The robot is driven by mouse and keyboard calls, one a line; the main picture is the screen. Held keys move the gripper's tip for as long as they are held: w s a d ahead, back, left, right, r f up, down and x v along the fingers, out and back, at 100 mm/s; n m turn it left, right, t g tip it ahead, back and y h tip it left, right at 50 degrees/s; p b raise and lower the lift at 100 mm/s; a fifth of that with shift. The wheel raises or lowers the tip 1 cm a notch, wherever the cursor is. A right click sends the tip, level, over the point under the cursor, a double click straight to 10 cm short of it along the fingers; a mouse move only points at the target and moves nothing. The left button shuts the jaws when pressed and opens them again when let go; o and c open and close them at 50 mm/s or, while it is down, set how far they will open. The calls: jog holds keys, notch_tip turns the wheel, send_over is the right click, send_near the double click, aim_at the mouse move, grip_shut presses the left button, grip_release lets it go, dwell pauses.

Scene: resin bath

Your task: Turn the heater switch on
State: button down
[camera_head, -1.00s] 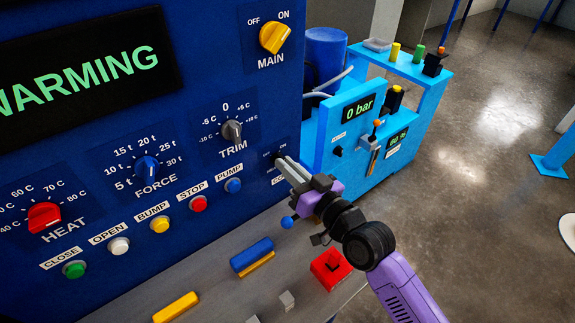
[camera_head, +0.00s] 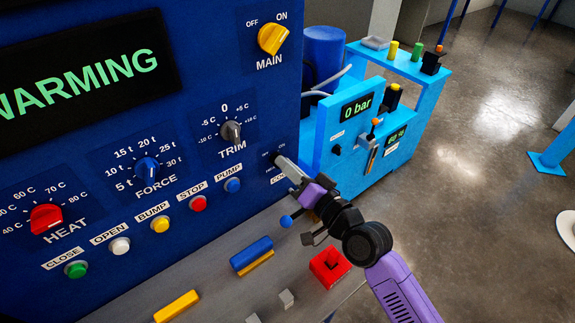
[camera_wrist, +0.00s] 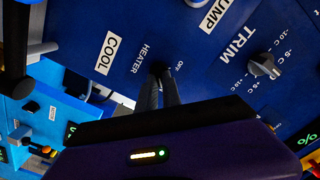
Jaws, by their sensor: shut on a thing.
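The two fingers also show close together at the switch in the wrist view (camera_wrist: 161,76).
The TRIM knob (camera_head: 230,131) and the PUMP button (camera_head: 233,185) are close to my gripper. The light-blue pump unit (camera_head: 318,140) stands to the right. The display (camera_head: 85,75) reads WARMING.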

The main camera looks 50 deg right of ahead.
dwell(0.3)
jog(key=c, duration=1.5)
grip_release()
jog(key=shift+s, duration=0.15)
jog(key=b+v, duration=0.2)
jog(key=v, duration=0.5)
jog(key=shift+s, duration=0.25)
